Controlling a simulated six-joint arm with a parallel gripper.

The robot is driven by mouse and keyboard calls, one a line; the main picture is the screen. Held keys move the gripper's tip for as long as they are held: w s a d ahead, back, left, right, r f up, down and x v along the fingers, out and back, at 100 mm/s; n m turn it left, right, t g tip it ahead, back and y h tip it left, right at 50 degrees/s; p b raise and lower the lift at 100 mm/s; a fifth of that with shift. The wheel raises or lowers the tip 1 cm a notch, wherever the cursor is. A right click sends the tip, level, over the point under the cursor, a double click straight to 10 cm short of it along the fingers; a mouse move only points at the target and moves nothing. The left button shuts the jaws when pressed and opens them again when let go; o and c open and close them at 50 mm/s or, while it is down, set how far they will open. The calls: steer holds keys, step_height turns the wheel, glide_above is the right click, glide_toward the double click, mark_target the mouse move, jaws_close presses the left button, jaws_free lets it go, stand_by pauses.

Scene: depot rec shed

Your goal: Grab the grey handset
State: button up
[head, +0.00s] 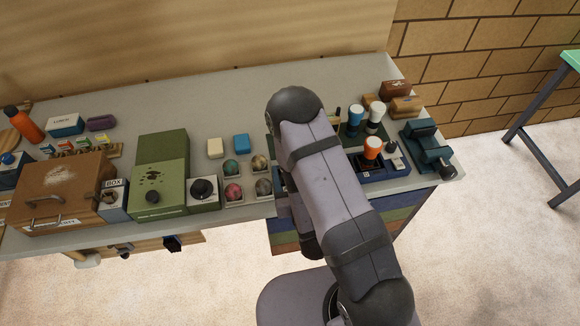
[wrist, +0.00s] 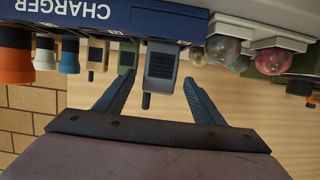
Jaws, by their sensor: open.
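The grey handset (wrist: 162,66) stands on the blue charger (wrist: 150,20), seen upside down in the wrist view. It is a dark grey block with a slotted face and a short stub aerial. My gripper (wrist: 158,80) is open, with one finger on each side of the handset and a gap on both sides. I cannot tell whether the fingertips reach its depth. A tan handset (wrist: 98,58) and a green handset (wrist: 127,55) stand farther back to the left. In the head view my arm hides the grey handset and my fingertips; part of the charger (head: 386,176) shows to its right.
An orange-topped torch (wrist: 15,55) and other torches stand left in the wrist view. Glassy balls (wrist: 222,48) in pale holders are close on the right. In the head view, a green box (head: 160,175) and a brown case (head: 62,190) crowd the left of the bench (head: 215,95).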

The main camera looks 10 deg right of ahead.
steer(key=shift+w+f+b, duration=0.35)
steer(key=shift+w+b, duration=0.25)
steer(key=shift+b, duration=0.35)
steer(key=shift+w+b, duration=0.4)
steer(key=shift+b, duration=0.05)
steer(key=b+x, duration=0.3)
steer(key=b, duration=0.2)
steer(key=shift+w, duration=0.65)
steer(key=shift+w+f, duration=0.15)
steer(key=shift+w, duration=0.35)
steer(key=shift+c, duration=0.4)
